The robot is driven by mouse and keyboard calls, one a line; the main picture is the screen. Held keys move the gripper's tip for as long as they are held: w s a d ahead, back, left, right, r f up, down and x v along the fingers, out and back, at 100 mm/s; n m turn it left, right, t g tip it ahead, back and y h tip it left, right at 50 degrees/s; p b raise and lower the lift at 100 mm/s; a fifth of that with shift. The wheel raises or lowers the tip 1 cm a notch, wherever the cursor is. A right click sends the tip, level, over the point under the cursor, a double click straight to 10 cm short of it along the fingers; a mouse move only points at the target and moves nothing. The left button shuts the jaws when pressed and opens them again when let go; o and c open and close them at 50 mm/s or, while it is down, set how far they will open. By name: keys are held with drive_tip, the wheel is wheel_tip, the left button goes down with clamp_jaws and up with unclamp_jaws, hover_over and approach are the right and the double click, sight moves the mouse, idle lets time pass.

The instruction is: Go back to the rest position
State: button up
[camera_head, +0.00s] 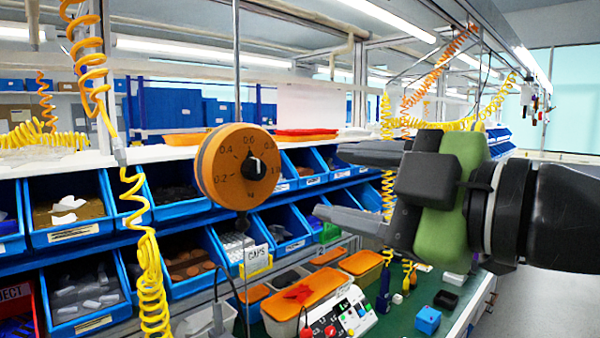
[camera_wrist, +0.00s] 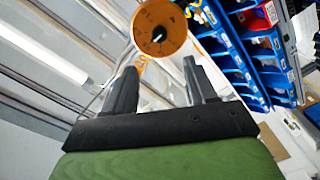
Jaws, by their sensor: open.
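The rotary switch is a round orange dial (camera_head: 238,166) with a black knob at its centre and printed marks, hanging from a thin rod in the head view. The knob's white pointer is near the 0.0 mark at the top. My gripper (camera_head: 325,183) is to the right of the dial, with its two fingers spread and pointing left towards it. There is a clear gap between fingertips and dial. In the wrist view the dial (camera_wrist: 159,28) shows beyond the open fingers (camera_wrist: 160,75), and nothing is between them.
Blue bins (camera_head: 88,292) with parts fill the racks behind and below the dial. Yellow coiled hoses (camera_head: 148,262) hang at the left. A green bench (camera_head: 400,318) with orange-lidded boxes (camera_head: 305,290) and a small blue cube (camera_head: 427,320) lies below my gripper. Floor is free at far right.

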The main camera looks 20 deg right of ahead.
drive_tip(key=v, duration=0.3)
drive_tip(key=shift+w+f, duration=0.1)
idle(0.3)
drive_tip(key=w+a+f+m+g+h, duration=0.1)
drive_tip(key=a+f+m+g, duration=0.15)
drive_tip(key=f, duration=0.45)
drive_tip(key=w+a+f+m+g, duration=0.1)
drive_tip(key=w+a+f+m, duration=0.1)
drive_tip(key=f+m, duration=0.35)
drive_tip(key=w+a+f+m+g+h, duration=0.1)
drive_tip(key=a+f+g, duration=0.1)
drive_tip(key=f, duration=0.6)
drive_tip(key=s+f+m+g+h, duration=0.2)
drive_tip(key=s+f+m, duration=0.1)
drive_tip(key=f, duration=0.5)
drive_tip(key=s+d+f+m+g+h, duration=0.1)
drive_tip(key=s+f+m+g+h, duration=0.1)
drive_tip(key=f, duration=0.7)
drive_tip(key=shift+s+m+g, duration=0.6)
drive_tip(key=shift+s+g, duration=0.15)
drive_tip(key=shift+d, duration=0.1)
drive_tip(key=shift+o, duration=0.2)
